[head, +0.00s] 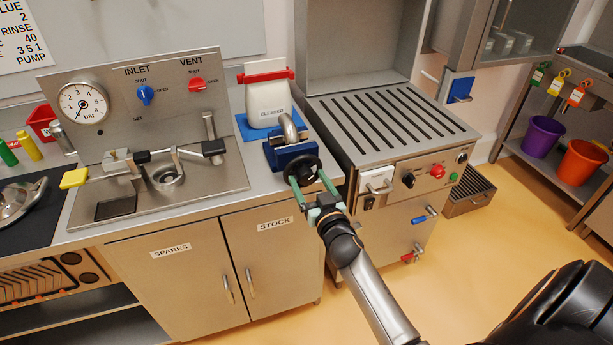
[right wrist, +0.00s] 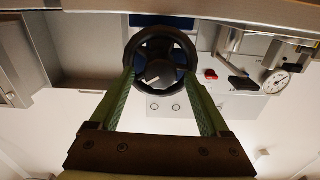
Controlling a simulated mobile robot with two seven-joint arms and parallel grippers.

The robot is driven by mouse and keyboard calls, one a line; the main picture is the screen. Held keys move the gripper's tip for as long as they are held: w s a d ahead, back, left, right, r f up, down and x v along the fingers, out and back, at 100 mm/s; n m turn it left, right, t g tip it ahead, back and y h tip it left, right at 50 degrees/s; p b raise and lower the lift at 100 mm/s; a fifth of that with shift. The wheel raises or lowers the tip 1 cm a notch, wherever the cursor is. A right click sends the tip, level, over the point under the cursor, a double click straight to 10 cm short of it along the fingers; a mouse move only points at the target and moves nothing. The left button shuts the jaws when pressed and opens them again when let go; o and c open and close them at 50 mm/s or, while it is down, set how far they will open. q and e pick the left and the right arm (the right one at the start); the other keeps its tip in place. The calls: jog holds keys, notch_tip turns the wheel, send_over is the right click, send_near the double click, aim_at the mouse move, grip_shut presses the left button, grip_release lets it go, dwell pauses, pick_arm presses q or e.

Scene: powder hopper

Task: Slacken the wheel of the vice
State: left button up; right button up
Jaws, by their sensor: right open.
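The vice (head: 289,152) is blue and sits at the right front edge of the steel counter, with a bent metal pipe (head: 291,127) standing at its jaws. Its black wheel (head: 292,171) faces the front; in the right wrist view the wheel (right wrist: 160,33) shows a round rim, a hub and a pale mark. My right gripper (head: 311,183) is open, with its green fingers pointing at the wheel. In the right wrist view the fingertips (right wrist: 158,80) lie at either side of the wheel's lower part; I cannot tell whether they touch it. My left gripper is not in view.
A steel unit with a slotted top (head: 376,118) stands close on the right. A gauge panel (head: 120,85) and sink fittings are on the left. Cupboard doors (head: 275,260) lie below the counter.

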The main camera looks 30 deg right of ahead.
grip_shut()
dwell(0.8)
